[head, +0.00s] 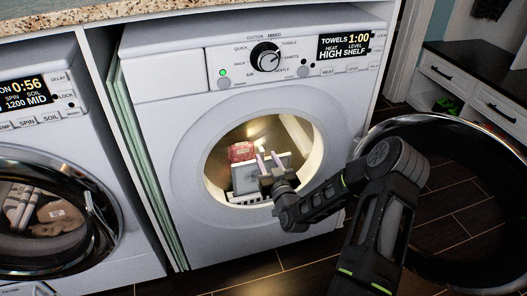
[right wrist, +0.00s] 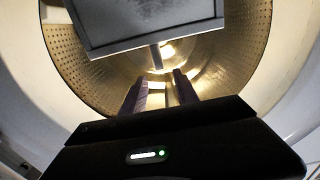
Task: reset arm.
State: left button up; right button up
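My right gripper (head: 269,162) is at the round opening of the right-hand machine (head: 165,120), its arm coming in from the right. Its two fingers are apart with no object gripped between them; they also show in the right wrist view (right wrist: 160,88). A white and grey boxy item (head: 245,180) stands in the lit drum, just behind and left of the fingers. A reddish item (head: 242,151) sits at its top. In the right wrist view a grey panel with a pale frame (right wrist: 140,22) hangs close above the fingertips. My left gripper is not in view.
The machine's round door (head: 505,240) stands open at the right, close behind my right arm. A second machine with a shut glass door (head: 100,235) is at the left. A dark-topped white cabinet (head: 460,85) is at the back right. Dark floor tiles lie below.

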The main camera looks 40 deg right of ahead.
jog(key=shift+v, duration=1.1)
